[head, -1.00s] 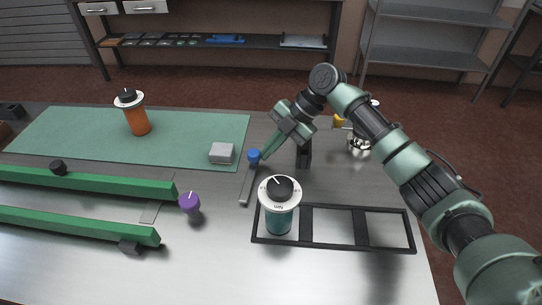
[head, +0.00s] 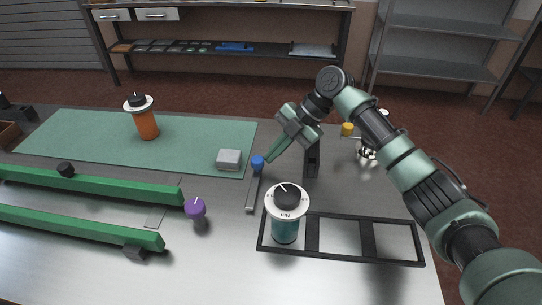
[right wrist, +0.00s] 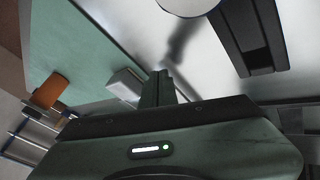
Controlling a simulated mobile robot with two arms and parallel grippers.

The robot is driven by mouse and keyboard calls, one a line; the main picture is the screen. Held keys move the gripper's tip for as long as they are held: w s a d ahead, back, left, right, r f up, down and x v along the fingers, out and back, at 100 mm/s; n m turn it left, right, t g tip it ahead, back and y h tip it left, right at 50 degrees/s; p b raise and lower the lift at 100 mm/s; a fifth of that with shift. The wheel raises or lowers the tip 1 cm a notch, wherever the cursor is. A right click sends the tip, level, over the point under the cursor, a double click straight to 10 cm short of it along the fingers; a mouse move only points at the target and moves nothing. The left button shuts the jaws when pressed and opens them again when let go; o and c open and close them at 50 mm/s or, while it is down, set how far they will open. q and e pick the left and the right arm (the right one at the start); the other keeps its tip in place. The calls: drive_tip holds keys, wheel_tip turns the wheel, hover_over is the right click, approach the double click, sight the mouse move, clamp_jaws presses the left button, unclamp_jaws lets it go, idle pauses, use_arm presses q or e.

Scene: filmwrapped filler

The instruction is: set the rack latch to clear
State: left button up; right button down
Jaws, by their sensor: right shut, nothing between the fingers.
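A blue knob (head: 258,162) sits at the far end of a narrow grey bar (head: 252,190), which lies on the table left of a black rack frame (head: 340,261). This looks like the latch; no label on it is readable. My right gripper (head: 269,158) is shut and empty, its fingertips at the right side of the blue knob; I cannot tell whether they touch. The shut fingers also show in the right wrist view (right wrist: 160,82), where the knob is hidden. A teal canister (head: 285,228) with a white collar and black dial stands in the rack's left compartment. My left gripper is not in view.
A grey block (head: 229,159) and an orange canister (head: 147,124) stand on the green mat (head: 80,135). A purple knob (head: 195,207) is beside two green rails (head: 100,186). A black post (head: 312,160) and a yellow knob (head: 347,129) are right of my gripper.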

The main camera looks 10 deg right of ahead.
drive_tip(key=v, duration=0.6)
drive_tip(key=shift+d+r+b, duration=0.25)
drive_tip(key=shift+r+b, duration=0.05)
drive_tip(key=shift+b, duration=0.1)
drive_tip(key=shift+f, duration=0.1)
